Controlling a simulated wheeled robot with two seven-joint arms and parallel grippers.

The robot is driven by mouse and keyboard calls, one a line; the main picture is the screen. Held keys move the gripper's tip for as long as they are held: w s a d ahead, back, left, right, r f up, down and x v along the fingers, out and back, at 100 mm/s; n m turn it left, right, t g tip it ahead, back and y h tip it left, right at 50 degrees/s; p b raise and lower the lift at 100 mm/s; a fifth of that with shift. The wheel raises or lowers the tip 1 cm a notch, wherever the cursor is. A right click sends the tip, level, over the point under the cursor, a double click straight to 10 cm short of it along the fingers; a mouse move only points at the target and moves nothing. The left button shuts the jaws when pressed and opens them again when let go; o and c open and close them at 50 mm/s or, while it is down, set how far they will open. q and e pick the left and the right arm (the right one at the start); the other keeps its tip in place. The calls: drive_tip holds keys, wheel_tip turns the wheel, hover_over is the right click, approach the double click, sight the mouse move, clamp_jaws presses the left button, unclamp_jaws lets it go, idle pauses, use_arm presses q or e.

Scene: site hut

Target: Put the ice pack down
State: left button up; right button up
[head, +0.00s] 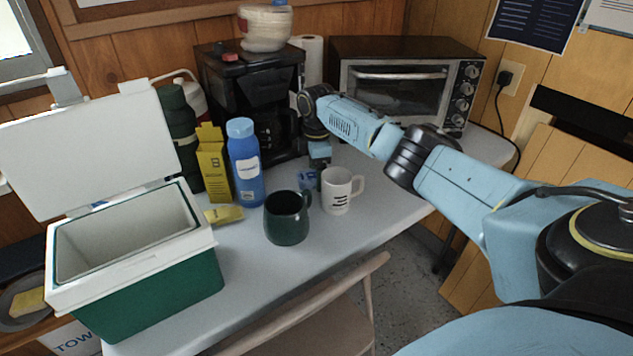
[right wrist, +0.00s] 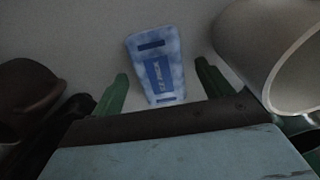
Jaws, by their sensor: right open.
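The ice pack (right wrist: 157,70), blue and white with a printed label, lies on the grey-white table. In the head view it shows as a small blue patch (head: 307,180), partly hidden behind the mugs and my gripper. My right gripper (head: 319,163) points down over it behind the white mug. In the right wrist view its two green fingers stand apart, one on each side of the ice pack, with visible gaps. It is open and not clamped on the pack. My left gripper is not in view.
A white mug (head: 337,192) stands close beside the gripper, a dark green mug (head: 286,220) in front. A blue bottle (head: 245,165), yellow box (head: 213,165) and coffee maker (head: 250,90) stand behind. An open green cooler (head: 150,299) is left; a toaster oven (head: 400,95) is at the back.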

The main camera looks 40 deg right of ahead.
drive_tip(key=shift+f, duration=0.15)
drive_tip(key=c, duration=1.2)
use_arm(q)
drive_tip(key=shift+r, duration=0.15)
use_arm(e)
drive_tip(key=shift+c, duration=0.2)
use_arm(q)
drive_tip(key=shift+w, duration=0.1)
use_arm(e)
drive_tip(key=shift+r, duration=0.2)
